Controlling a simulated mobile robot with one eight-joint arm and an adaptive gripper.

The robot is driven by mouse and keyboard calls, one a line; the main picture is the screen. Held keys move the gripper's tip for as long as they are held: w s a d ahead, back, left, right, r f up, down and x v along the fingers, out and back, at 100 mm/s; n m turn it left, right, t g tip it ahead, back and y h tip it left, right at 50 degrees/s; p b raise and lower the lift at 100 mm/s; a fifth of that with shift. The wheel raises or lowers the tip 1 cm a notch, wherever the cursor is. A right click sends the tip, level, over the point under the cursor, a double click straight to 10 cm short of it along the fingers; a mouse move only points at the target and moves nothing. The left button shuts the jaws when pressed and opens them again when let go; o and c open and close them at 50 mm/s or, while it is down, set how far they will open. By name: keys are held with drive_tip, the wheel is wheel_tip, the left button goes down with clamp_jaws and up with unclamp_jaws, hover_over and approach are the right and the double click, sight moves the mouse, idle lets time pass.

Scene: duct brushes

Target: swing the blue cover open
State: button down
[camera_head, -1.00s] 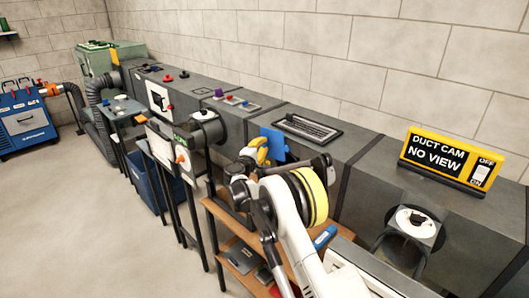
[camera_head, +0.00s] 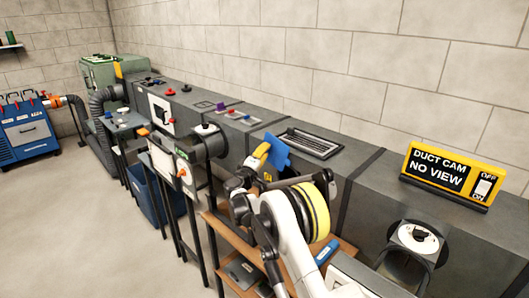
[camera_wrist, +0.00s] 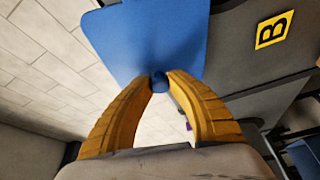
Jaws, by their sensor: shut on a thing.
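The blue cover (camera_head: 277,151) is a flat plate on the front of the long grey duct, at the centre of the head view. It stands at a tilt to the duct face, partly behind my gripper. In the wrist view the blue cover (camera_wrist: 150,35) fills the top middle, with a small round blue knob (camera_wrist: 159,83) at its lower edge. My gripper (camera_wrist: 160,80) has its yellow fingertips shut on this knob. In the head view my gripper (camera_head: 262,150) is at the cover's left edge. The opening behind the cover is hidden.
The grey duct (camera_head: 365,175) runs along the wall, with a vent grille (camera_head: 308,142) on top. A "DUCT CAM NO VIEW" sign (camera_head: 450,172) stands right. A wooden shelf (camera_head: 232,238) is below my arm.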

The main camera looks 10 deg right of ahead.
drive_tip(key=shift+d, duration=0.2)
drive_tip(key=c, duration=1.2)
unclamp_jaws()
drive_tip(key=shift+d, duration=0.15)
drive_tip(key=shift+a, duration=0.2)
drive_tip(key=v, duration=1.2)
